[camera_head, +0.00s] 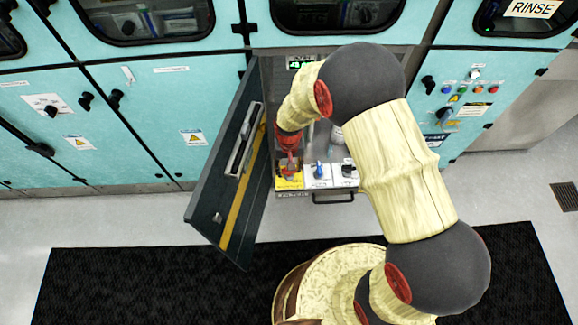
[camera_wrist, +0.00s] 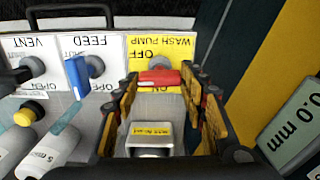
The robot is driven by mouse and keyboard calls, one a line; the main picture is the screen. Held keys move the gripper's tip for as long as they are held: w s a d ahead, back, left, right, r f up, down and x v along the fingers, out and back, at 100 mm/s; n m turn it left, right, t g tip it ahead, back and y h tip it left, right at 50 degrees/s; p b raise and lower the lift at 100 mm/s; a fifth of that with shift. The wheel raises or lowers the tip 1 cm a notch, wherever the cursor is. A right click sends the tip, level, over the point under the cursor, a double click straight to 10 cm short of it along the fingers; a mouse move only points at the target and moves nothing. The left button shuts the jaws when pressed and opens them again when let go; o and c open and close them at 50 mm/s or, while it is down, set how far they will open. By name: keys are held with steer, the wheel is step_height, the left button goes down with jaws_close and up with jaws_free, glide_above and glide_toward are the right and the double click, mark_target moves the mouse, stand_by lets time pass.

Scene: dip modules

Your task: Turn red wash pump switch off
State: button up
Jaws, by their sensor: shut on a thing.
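The red wash pump switch (camera_wrist: 160,77) sits on a yellow plate (camera_wrist: 144,47) marked WASH PUMP, with OFF and ON labels that read upside down in the wrist view. Its handle lies crosswise between the two labels. My gripper (camera_wrist: 160,80) has a finger on each side of the handle and is shut on it. In the head view my gripper (camera_head: 289,165) reaches down to the yellow plate (camera_head: 290,181) inside the open cabinet, and it largely hides the switch there.
The blue FEED switch (camera_wrist: 76,76) and black VENT switch (camera_wrist: 30,68) sit beside the yellow plate. Bottles (camera_wrist: 50,148) stand near them. An open dark cabinet door (camera_head: 208,190) stands close to my gripper's left in the head view. A black handle (camera_head: 333,198) is below the plates.

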steer(key=shift+m, duration=0.5)
steer(key=o, duration=1.2)
step_height(320, 180, up, 12)
stand_by(0.5)
